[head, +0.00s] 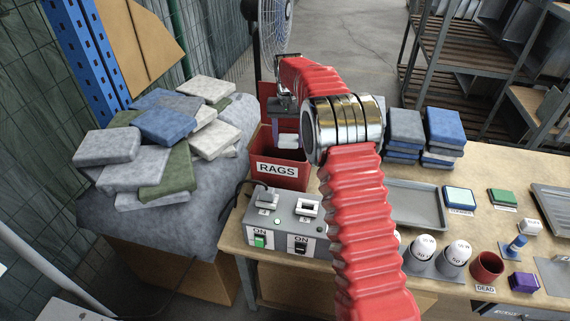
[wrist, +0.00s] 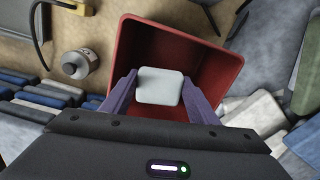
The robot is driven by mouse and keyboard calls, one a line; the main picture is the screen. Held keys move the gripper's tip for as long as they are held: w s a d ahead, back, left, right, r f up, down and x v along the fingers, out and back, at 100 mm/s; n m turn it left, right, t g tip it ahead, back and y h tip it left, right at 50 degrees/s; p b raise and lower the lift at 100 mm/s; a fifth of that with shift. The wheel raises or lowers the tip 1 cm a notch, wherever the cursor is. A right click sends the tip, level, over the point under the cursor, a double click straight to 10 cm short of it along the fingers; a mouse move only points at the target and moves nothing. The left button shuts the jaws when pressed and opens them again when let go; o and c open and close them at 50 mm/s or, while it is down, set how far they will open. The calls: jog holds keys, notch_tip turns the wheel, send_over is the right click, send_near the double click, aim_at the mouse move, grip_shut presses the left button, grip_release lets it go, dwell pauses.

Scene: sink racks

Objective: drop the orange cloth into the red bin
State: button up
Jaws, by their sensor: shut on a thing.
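My gripper (head: 286,138) points down at the bin's mouth. In the wrist view its purple fingers (wrist: 160,97) are shut on a pale grey-white folded cloth (wrist: 160,85). This cloth also shows in the head view (head: 289,142), over the bin's opening; I cannot tell if it is below the rim. I see no orange cloth in either view.
A pile of grey, blue and green folded cloths (head: 165,125) lies left of the bin. A switch box (head: 285,222) sits on the table in front of it. Blue and grey cloth stacks (head: 405,127) and a metal tray (head: 414,204) are to the right. A fan (head: 275,25) stands behind.

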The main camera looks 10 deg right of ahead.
jog(key=o, duration=1.1)
notch_tip(320, 180, up, 14)
jog(key=shift+f, duration=0.15)
dwell(0.9)
